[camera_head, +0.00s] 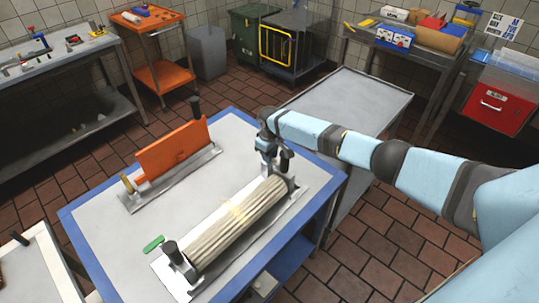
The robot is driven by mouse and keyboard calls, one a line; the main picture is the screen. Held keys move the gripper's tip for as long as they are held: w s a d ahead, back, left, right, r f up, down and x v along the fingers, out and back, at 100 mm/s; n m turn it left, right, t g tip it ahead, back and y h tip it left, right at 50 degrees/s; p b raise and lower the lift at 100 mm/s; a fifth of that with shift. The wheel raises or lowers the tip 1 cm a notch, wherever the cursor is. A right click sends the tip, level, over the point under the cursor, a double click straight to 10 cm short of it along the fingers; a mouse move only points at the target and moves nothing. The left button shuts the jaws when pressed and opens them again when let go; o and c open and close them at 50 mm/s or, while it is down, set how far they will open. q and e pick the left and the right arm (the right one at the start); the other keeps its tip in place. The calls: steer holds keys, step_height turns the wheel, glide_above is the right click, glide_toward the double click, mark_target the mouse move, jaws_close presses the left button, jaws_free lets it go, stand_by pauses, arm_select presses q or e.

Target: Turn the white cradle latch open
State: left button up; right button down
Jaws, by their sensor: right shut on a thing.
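A cream ribbed roller (237,222) lies in a metal cradle (205,282) on the blue-edged table (85,215). The cradle has dark end supports, and a green latch handle (154,243) sticks out at its near-left end. My right gripper (274,168) points down at the far end of the roller, beside the far support. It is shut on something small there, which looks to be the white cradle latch. The fingers and the arm hide most of that latch, so its angle cannot be told. My left gripper is out of view.
An orange plate (173,150) stands upright in a second metal holder (200,165) to the left on the same table. A grey side table (345,100) is empty behind my right arm. The table's left part is clear.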

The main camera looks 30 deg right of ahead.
steer(key=n, duration=0.4)
steer(key=shift+w+d+b, duration=0.15)
steer(key=shift+d+b, duration=0.05)
steer(key=shift+b, duration=0.15)
steer(key=n, duration=0.3)
steer(key=n+b, duration=0.1)
steer(key=shift+w+d+n, duration=0.15)
steer(key=shift+w+n, duration=0.1)
steer(key=shift+n, duration=0.05)
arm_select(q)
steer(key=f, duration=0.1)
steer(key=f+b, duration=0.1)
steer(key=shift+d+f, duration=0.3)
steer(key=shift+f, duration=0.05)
arm_select(e)
steer(key=n, duration=0.5)
steer(key=shift+w+d, duration=0.1)
steer(key=shift+w, duration=0.2)
arm_select(q)
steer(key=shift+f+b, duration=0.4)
steer(key=shift+b, duration=0.25)
arm_select(e)
steer(key=shift+w+n, duration=0.2)
steer(key=shift+n, duration=1.8)
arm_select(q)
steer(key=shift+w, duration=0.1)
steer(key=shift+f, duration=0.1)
arm_select(e)
steer(key=c, duration=1)
jaws_free()
